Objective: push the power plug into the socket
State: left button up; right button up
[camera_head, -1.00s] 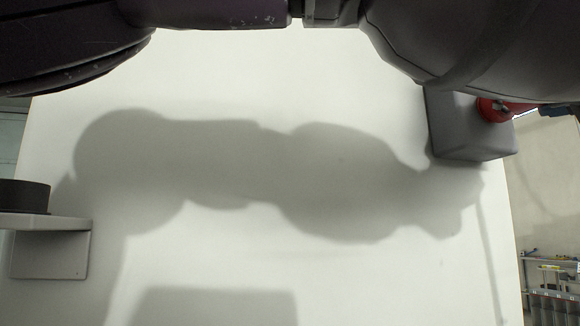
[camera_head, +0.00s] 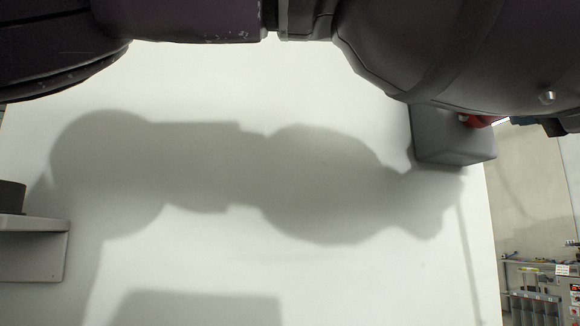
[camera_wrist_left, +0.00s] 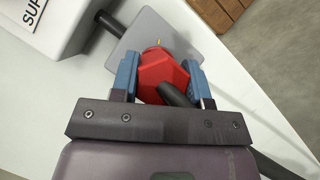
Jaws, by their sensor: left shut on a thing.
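The power plug is a red body (camera_wrist_left: 160,72) with a thick black cable. In the wrist view my left gripper (camera_wrist_left: 162,80) is shut on it, with a blue finger on each side. The socket (camera_head: 452,140) is a grey box on the white panel, at the right in the head view. It also shows in the wrist view (camera_wrist_left: 150,30), just beyond the plug, with a small yellow mark by the plug's front. In the head view the red plug (camera_head: 478,121) shows against the box, mostly hidden by my arm. How far it sits in is hidden. My right gripper is out of view.
The white panel (camera_head: 330,260) carries shadows. A grey shelf (camera_head: 30,260) with a black round thing (camera_head: 10,198) stands at the left. In the wrist view, a white box with partial lettering (camera_wrist_left: 62,32) and a black peg (camera_wrist_left: 108,24) lie near the socket.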

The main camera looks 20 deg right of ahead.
pick_arm(q)
jog(key=shift+w, duration=0.15)
dwell(0.4)
jog(key=o, duration=1)
jog(key=shift+c, duration=0.5)
jog(key=c, duration=0.3)
jog(key=shift+c, duration=0.3)
